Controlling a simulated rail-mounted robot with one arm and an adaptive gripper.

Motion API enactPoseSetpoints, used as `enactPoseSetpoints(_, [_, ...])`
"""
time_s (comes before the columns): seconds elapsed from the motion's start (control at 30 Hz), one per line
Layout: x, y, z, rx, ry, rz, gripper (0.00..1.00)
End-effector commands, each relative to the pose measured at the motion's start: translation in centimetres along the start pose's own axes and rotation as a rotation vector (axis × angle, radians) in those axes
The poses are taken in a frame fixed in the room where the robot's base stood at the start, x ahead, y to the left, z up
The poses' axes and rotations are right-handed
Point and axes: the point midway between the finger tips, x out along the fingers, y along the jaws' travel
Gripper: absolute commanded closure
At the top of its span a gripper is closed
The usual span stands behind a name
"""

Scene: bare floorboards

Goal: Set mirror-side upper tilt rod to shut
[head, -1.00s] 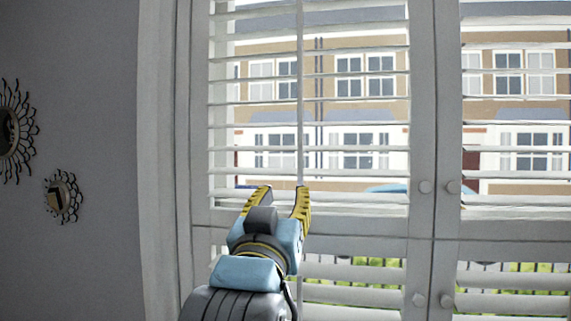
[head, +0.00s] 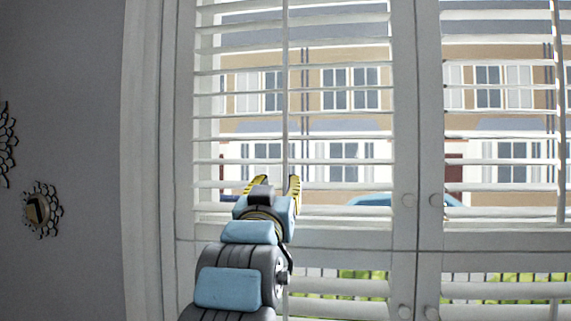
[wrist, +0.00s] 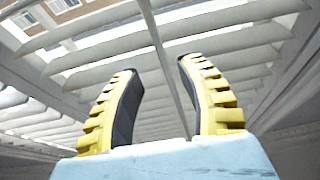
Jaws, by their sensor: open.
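The mirror-side upper tilt rod (head: 285,90) is a thin white upright bar in front of the left upper shutter panel. Its slats (head: 345,116) are open, and the houses outside show between them. My gripper (head: 278,181) is open and empty, with its yellow-ridged fingers pointing at the lower part of this panel. In the wrist view the rod (wrist: 158,40) runs between the two fingers of my gripper (wrist: 157,65). I cannot tell whether either finger touches it.
A small sunburst mirror (head: 41,210) and part of another mirror (head: 5,145) hang on the grey wall at left. Round white knobs (head: 409,200) sit on the middle stiles. Lower shutter panels lie under the mid rail. A second upper rod (head: 559,110) stands at right.

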Motion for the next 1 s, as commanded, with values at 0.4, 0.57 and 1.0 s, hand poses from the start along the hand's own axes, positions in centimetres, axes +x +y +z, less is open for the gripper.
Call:
enactPoseSetpoints(0.4, [4.7, 0.1, 0.0, -0.001, -0.004, 0.001, 0.61])
enactPoseSetpoints(0.57, [6.2, 0.1, -0.2, 0.000, 0.001, 0.002, 0.61])
enactPoseSetpoints(1.0, [8.7, 0.1, -0.1, -0.001, 0.000, 0.001, 0.61])
